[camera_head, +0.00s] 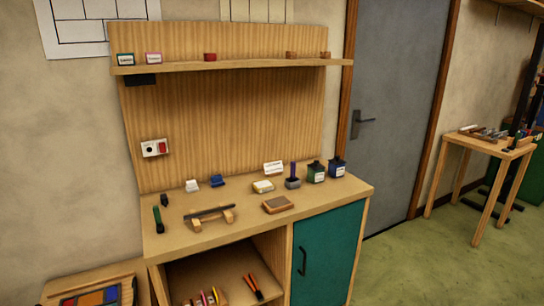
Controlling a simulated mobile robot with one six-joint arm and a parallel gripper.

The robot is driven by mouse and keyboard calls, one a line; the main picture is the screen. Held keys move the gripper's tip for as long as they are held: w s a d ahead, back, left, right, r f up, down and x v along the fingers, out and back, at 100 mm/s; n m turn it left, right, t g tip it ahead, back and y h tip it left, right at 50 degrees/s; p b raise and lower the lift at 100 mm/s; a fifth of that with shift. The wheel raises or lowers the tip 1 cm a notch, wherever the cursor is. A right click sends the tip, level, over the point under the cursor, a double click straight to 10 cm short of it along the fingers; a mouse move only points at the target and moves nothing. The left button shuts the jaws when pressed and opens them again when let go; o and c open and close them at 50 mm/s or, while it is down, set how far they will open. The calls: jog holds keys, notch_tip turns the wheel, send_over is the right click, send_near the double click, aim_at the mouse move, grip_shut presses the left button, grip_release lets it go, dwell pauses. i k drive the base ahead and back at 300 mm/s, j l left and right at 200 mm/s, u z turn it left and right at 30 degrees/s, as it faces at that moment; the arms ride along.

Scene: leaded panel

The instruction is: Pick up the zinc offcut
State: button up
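A thin dark grey bar (209,211) lies across a small wooden stand with two blocks (228,216) near the front left of the workbench top (170,247). It looks like a metal strip and may be the zinc offcut, but at this size I cannot be sure. No other piece is clearly a zinc offcut. My gripper is not in view.
A green-handled tool (157,219) lies left of the bar and a brown block (278,204) lies right of it. Dark jars (316,172) stand at the back right. A shelf (235,66) overhangs the bench. Green floor (415,265) is clear on the right, before a side table (490,145).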

aim_at(212, 211)
jog(key=i+j+u, duration=0.15)
jog(key=i+j, duration=0.3)
jog(key=i+j+u, duration=0.2)
jog(key=i+j, duration=0.15)
jog(key=i, duration=0.15)
jog(key=i+j+u, duration=0.15)
jog(key=i+j, duration=0.2)
jog(key=i, duration=0.15)
